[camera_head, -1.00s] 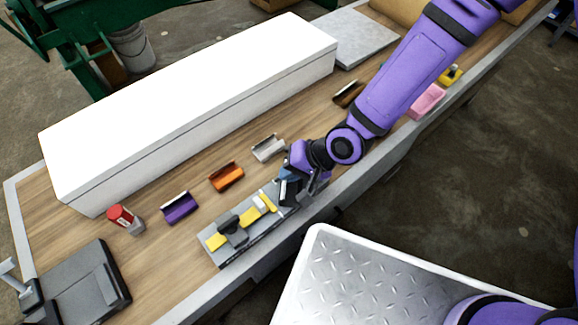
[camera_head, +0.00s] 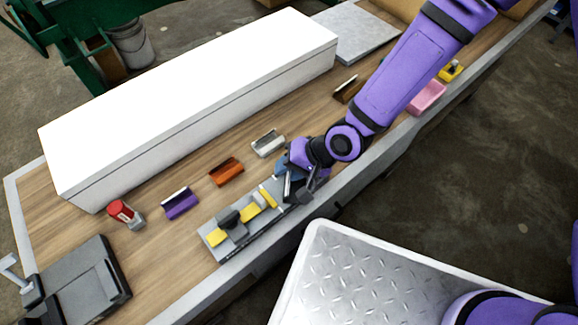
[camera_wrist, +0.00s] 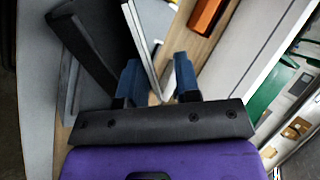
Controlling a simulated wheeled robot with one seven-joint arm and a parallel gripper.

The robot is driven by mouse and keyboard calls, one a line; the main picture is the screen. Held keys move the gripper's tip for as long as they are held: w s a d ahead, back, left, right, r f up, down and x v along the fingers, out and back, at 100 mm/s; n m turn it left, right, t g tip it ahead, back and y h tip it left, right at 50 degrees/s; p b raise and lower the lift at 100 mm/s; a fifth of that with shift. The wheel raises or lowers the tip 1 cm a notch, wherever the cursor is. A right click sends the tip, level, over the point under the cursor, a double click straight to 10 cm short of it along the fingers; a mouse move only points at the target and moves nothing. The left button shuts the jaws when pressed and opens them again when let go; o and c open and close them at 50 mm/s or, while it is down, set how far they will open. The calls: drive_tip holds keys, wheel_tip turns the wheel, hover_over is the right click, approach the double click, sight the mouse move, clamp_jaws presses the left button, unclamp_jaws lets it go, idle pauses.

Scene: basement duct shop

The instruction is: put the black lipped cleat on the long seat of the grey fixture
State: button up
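The grey fixture (camera_head: 245,240) lies along the bench's front edge, with yellow strips and a dark block on top. My gripper (camera_head: 296,188) is low at the fixture's right end. In the wrist view, the two blue fingertips of my gripper (camera_wrist: 158,82) stand apart, with a thin pale edge showing between them. A black lipped piece, apparently the black cleat (camera_wrist: 82,50), lies close beside the left finger, outside the gap. My gripper hides most of it in the head view, so I cannot tell how it sits on the fixture.
Purple (camera_head: 180,204), orange (camera_head: 227,172) and light grey (camera_head: 268,143) cleats lie behind the fixture. A dark brown piece (camera_head: 347,89) is farther right. A long white box (camera_head: 190,100) fills the back. A red-topped object (camera_head: 122,212) and a dark grey device (camera_head: 80,285) stand left.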

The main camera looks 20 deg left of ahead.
drive_tip(key=v, duration=1)
drive_tip(key=shift+d+r, duration=0.25)
drive_tip(key=shift+w, duration=0.1)
